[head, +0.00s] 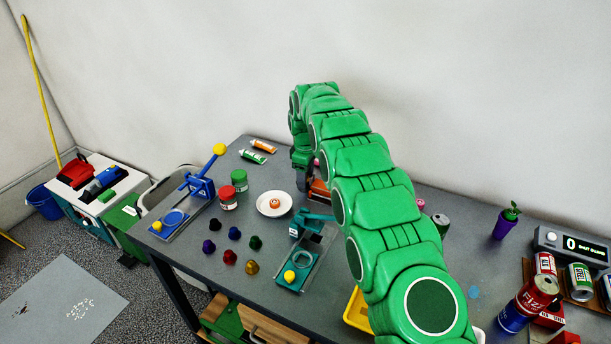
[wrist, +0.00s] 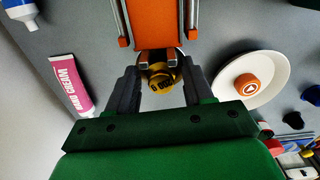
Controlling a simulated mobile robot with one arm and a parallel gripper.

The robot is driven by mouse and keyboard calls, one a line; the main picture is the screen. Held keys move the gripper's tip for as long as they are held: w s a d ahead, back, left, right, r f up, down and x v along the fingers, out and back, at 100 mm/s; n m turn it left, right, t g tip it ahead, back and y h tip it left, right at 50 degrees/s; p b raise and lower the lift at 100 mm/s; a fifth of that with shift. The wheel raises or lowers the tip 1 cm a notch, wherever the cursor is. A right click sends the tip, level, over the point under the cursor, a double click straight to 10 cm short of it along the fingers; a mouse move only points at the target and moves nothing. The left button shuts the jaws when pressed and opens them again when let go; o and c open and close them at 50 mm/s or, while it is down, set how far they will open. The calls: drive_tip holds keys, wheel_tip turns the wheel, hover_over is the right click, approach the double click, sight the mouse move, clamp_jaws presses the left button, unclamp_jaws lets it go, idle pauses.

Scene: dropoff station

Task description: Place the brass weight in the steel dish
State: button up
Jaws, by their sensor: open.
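The brass weight (wrist: 160,79), yellow with dark lettering, shows in the wrist view between the two fingers of my gripper (wrist: 159,70). The fingers stand apart on either side of it, with a gap visible at least on the left. A pale round surface (wrist: 165,101), apparently the steel dish, shows around and below the weight; I cannot tell whether the weight rests in it. An orange device (wrist: 158,22) with grey rails adjoins it at the top. In the head view the orange device (head: 319,190) is partly visible; my green arm hides the weight, dish and fingertips.
A white plate (wrist: 275,80) with an orange piece lies right of my gripper; a pink tube (wrist: 70,84) lies left. In the head view, red and green jars (head: 228,197), a teal device (head: 301,268) and several small coloured pieces (head: 230,256) stand on the grey table.

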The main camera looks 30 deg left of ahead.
drive_tip(key=shift+s+f, duration=0.1)
wheel_tip(320, 180, up, 12)
drive_tip(key=shift+r, duration=0.25)
idle(0.5)
